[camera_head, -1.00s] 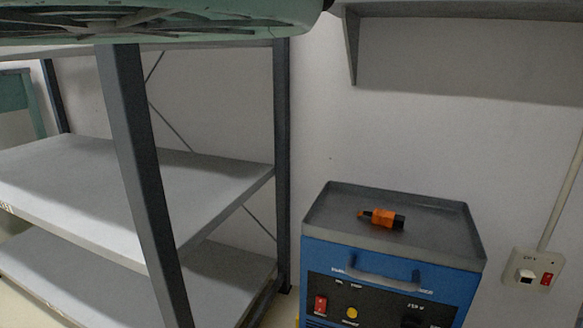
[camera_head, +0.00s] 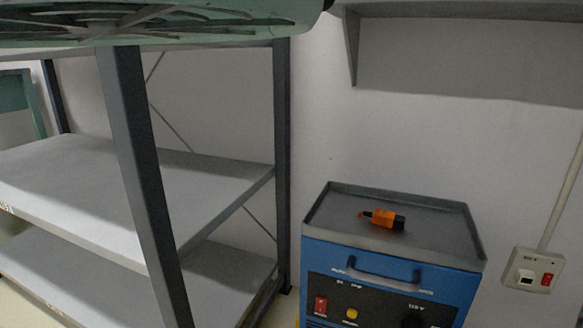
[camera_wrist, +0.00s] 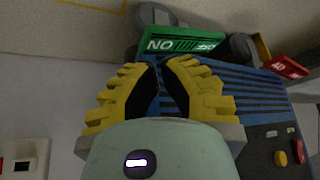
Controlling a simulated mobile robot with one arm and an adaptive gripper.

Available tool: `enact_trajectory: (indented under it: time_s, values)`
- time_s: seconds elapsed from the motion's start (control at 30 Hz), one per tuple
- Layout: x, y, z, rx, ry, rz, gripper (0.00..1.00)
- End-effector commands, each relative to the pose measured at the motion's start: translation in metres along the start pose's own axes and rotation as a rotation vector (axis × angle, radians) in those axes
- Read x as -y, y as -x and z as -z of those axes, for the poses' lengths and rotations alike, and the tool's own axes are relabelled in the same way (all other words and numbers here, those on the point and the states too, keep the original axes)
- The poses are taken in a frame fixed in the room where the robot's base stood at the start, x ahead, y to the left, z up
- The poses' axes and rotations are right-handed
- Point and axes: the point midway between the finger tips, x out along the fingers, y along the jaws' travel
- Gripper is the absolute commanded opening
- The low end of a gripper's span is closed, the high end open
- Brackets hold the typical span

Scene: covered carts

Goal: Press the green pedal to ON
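The green pedal (camera_wrist: 182,41) shows upside down at the top of the wrist view, low by the foot of the blue machine (camera_wrist: 240,95). It bears white lettering that reads as ON and OFF turned over, with stripes between. I cannot tell which way it is tilted. My gripper (camera_wrist: 161,64) points toward the pedal, its yellow ribbed fingers drawn in with their tips close together and nothing seen between them. The tips look just short of the pedal in the picture; I cannot tell whether they touch it. The pedal and my gripper are out of the head view.
The blue machine (camera_head: 340,257) stands by the wall, an orange-and-black tool (camera_head: 382,219) on its tray top. A red part (camera_wrist: 287,66) lies right of the pedal. A grey shelf rack (camera_head: 135,165) stands left; a wall outlet (camera_head: 533,270) is right.

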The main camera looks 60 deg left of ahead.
Motion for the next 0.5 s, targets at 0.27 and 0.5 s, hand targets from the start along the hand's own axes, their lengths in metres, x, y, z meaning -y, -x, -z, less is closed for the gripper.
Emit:
enact_trajectory:
  time_s: [0.27,0.5]
  values:
    - [-0.0001,-0.0035,-0.0021,0.000,-0.001,0.000,0.00]
    - [0.0000,-0.0066,-0.0037,0.000,0.000,0.000,0.00]
